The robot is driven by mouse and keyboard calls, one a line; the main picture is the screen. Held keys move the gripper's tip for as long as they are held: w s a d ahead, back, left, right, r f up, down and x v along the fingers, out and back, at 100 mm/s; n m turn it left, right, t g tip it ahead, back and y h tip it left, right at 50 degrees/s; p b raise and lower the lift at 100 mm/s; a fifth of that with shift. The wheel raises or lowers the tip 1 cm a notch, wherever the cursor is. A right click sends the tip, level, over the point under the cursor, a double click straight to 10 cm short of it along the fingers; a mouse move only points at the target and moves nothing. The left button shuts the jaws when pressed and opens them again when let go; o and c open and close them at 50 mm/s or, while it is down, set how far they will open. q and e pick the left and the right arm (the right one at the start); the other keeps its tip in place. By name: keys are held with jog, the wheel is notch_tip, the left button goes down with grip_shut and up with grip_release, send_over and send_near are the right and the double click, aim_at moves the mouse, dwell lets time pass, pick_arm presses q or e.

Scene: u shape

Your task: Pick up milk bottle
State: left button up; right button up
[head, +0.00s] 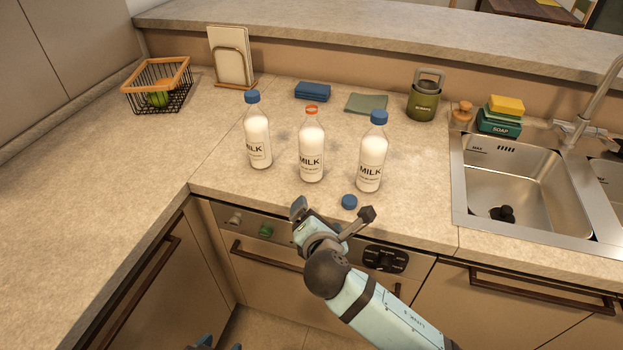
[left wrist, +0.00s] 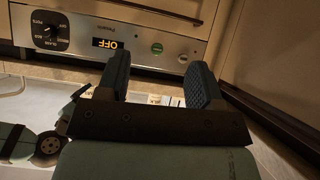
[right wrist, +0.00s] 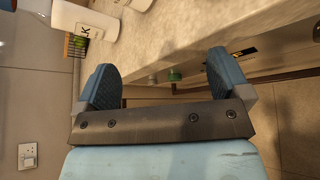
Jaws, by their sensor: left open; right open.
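Three white milk bottles stand upright on the counter in the head view: a left one with a blue cap (head: 258,145), a middle one with an orange top (head: 311,150) and a right one with a blue cap (head: 372,160). My right gripper (head: 332,211) is open and empty at the counter's front edge, in front of and below the bottles. A tilted milk bottle (right wrist: 85,24) shows in the right wrist view. My left gripper (head: 221,346) barely shows at the bottom edge. In the left wrist view its open, empty fingers (left wrist: 157,80) face the oven panel.
A loose blue cap (head: 349,202) lies near the counter edge. A wire basket (head: 157,90), blue cloth (head: 312,92), green cloth (head: 366,104) and green canister (head: 426,100) stand behind. The sink (head: 525,190) is at right. The left counter (head: 80,180) is clear.

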aim_at(310, 157)
jog(key=w+r+n+t+b, duration=0.1)
jog(key=w+n, duration=0.1)
jog(key=w, duration=0.1)
jog(key=w+a+r+n+t+h+b, duration=0.1)
jog(key=w+r+n+b, duration=0.1)
jog(key=w, duration=0.2)
jog(key=w+r+n+t+h+b, duration=0.1)
jog(key=w+r+n+t, duration=0.1)
jog(key=w+n, duration=0.1)
jog(key=shift+w+a+r+b, duration=0.25)
jog(key=shift+b, duration=0.15)
jog(key=shift+w+d+r+b, duration=0.1)
jog(key=shift+w+d+b, duration=0.1)
jog(key=shift+w, duration=1.35)
jog(key=shift+w+d+b, duration=0.1)
jog(key=shift+w+b, duration=0.1)
jog(key=shift+w, duration=1.3)
jog(key=c, duration=1.4)
